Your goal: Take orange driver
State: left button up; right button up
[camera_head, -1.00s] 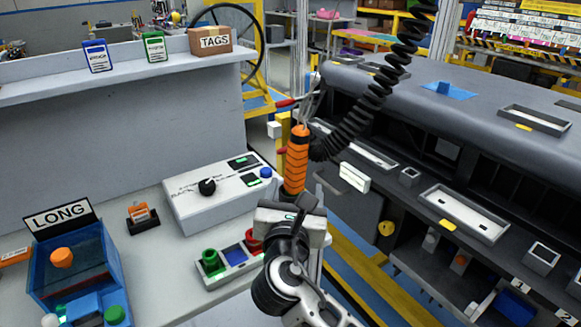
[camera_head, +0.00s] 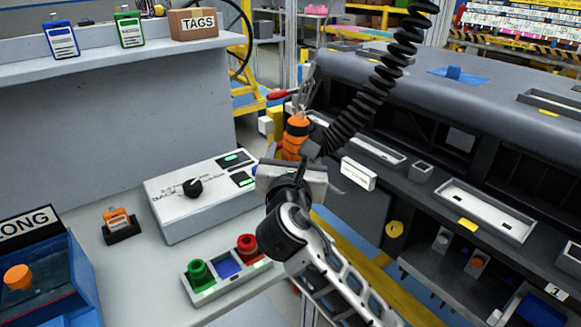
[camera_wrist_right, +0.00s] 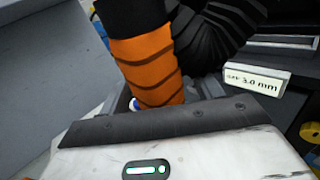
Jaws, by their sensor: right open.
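The orange driver (camera_head: 296,137) hangs upright at the end of a black coiled hose, beside the dashboard module. Its handle has dark bands, and its lower end is hidden behind my right gripper (camera_head: 290,172) in the head view. In the right wrist view the orange handle (camera_wrist_right: 148,66) stands close, just beyond the gripper's front edge. My right gripper is open. Its fingertips are hard to make out, and I cannot tell whether they touch the handle. My left gripper is not in view.
The grey dashboard module (camera_head: 450,85) fills the right side. A white control box (camera_head: 190,205) and a button panel (camera_head: 228,265) sit on the bench at left. A blue bin (camera_head: 50,280) stands at lower left. The coiled hose (camera_head: 375,85) hangs above the driver.

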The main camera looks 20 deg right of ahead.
jog(key=shift+r, duration=0.1)
grip_shut()
jog(key=shift+r, duration=0.1)
